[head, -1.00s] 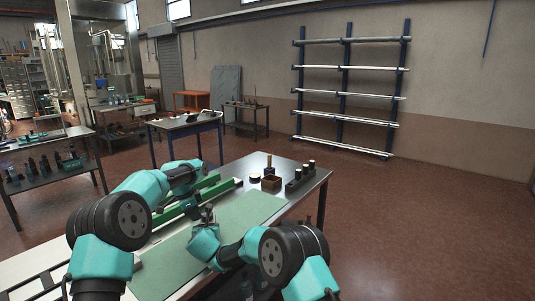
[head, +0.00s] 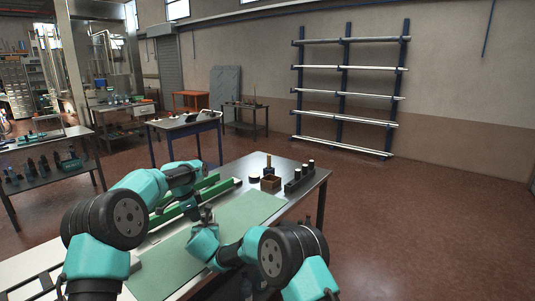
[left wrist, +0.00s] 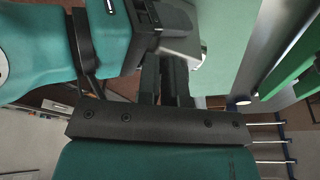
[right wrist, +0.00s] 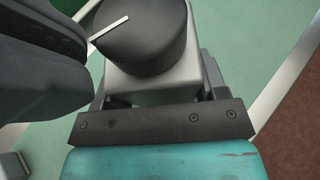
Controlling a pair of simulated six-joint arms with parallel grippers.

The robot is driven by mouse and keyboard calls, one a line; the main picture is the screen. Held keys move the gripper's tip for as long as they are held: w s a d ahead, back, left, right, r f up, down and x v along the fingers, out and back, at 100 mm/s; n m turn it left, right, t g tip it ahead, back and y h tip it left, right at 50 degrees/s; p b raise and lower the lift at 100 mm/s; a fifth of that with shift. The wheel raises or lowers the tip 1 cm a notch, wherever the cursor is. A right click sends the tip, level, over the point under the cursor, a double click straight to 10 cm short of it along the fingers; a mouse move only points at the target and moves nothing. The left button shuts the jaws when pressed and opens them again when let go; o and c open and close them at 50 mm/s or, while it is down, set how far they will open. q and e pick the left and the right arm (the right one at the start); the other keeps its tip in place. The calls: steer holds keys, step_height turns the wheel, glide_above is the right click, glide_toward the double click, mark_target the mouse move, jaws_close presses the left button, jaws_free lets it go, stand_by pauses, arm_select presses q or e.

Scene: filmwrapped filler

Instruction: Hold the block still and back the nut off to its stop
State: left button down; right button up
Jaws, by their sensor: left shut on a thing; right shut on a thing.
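In the right wrist view a dark round nut (right wrist: 150,35) with a white line on top sits on a light grey block (right wrist: 155,85). My right gripper's fingers (right wrist: 157,92) lie on either side of the block and are shut on it. My left gripper (left wrist: 168,75) is shut, its dark fingers reaching to the nut. The block also shows in the left wrist view (left wrist: 182,48). Its fingers' contact with the nut is partly hidden. In the head view both grippers meet over the green mat (head: 240,216), and the parts are too small to make out.
Green rails (head: 215,190) lie along the mat's far side. A small brown box (head: 270,183), a dark bottle (head: 268,165) and a dark rack (head: 300,178) stand at the table's far right end. Most of the mat right of the grippers is clear.

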arm_select(q)
steer(key=shift+s+a+f, duration=0.1)
steer(key=shift+s+f, duration=0.1)
steer(key=shift+f, duration=0.4)
arm_select(e)
steer(key=shift+r, duration=0.1)
arm_select(q)
step_height(320, 180, up, 7)
steer(key=shift+a+f, duration=0.15)
steer(key=shift+f, duration=0.05)
steer(key=shift+w, duration=0.1)
steer(key=n+t, duration=0.1)
steer(key=n, duration=0.1)
steer(key=n+t, duration=0.1)
steer(key=n, duration=0.1)
steer(key=n+t, duration=0.1)
steer(key=n, duration=0.1)
steer(key=shift+d+r+h, duration=0.2)
steer(key=shift+r+h, duration=0.1)
steer(key=shift+r, duration=0.1)
